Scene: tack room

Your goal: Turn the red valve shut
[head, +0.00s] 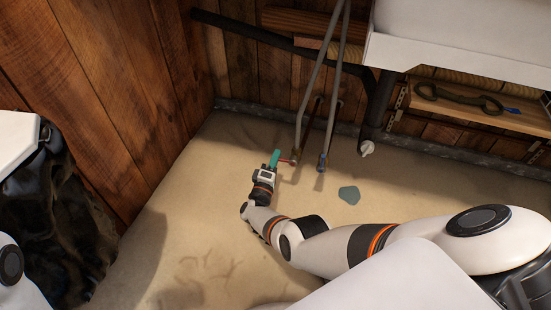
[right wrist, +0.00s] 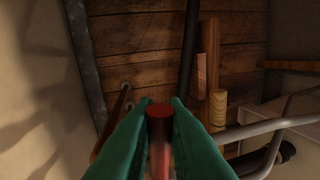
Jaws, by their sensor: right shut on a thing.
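The red valve's handle (head: 284,160) sits low on a thin grey pipe, near the floor by the wooden wall. My right gripper (head: 275,158) has green fingers and reaches it from the left in the head view. In the right wrist view the two green fingertips (right wrist: 160,118) are closed on either side of the red handle (right wrist: 160,125), whose round end faces the camera. The fingers hide the handle's sides. My left gripper is not in view.
A thick dark drainpipe (head: 378,105) and a white basin (head: 450,40) stand at the right. A grey-green flat patch (head: 349,194) lies on the open floor. Dark cloth (head: 50,215) hangs at left.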

